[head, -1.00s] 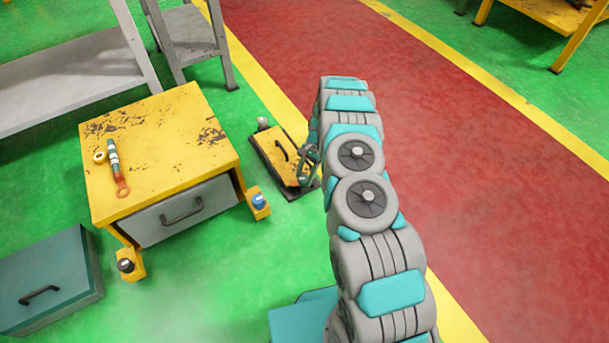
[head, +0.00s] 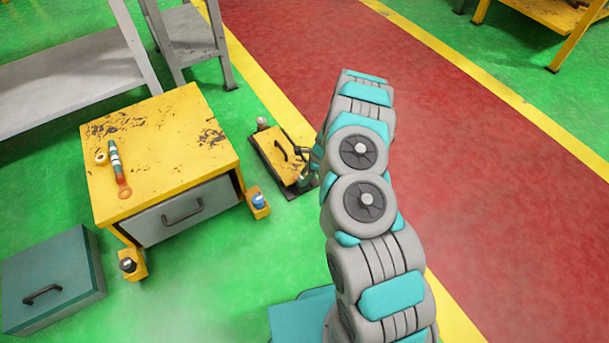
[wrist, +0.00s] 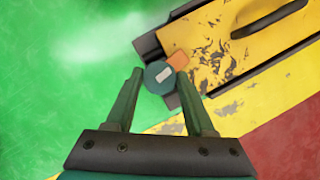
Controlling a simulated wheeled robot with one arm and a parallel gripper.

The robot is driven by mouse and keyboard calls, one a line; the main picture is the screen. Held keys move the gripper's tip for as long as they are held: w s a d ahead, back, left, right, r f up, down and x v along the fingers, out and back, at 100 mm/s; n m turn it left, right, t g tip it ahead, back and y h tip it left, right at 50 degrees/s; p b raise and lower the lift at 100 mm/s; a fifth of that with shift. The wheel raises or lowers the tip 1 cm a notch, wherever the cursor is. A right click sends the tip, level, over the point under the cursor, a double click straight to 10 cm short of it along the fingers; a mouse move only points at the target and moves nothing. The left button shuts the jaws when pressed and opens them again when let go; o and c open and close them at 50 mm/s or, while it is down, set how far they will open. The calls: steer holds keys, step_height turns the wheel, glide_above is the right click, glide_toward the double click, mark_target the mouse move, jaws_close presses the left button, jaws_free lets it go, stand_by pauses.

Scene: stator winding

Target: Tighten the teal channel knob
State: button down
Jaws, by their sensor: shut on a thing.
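The teal channel knob (wrist: 158,76) is a round dark teal cap with a white mark, at the end of a yellow scuffed unit (wrist: 215,52). It sits beside a small orange block (wrist: 177,61). My gripper (wrist: 159,72) is shut on the knob, with one finger on each side in the wrist view.
A yellow table (head: 160,150) with a drawer stands left of the unit, bearing a tool (head: 117,160) and a ring. A teal case (head: 55,280) lies front left.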

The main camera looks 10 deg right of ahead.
steer(key=shift+a+m, duration=0.1)
steer(key=shift+m, duration=0.5)
steer(key=shift+t, duration=0.3)
steer(key=shift+c, duration=1.3)
jaws_free()
steer(key=p+v, duration=0.1)
steer(key=v, duration=0.7)
steer(key=shift+f, duration=0.1)
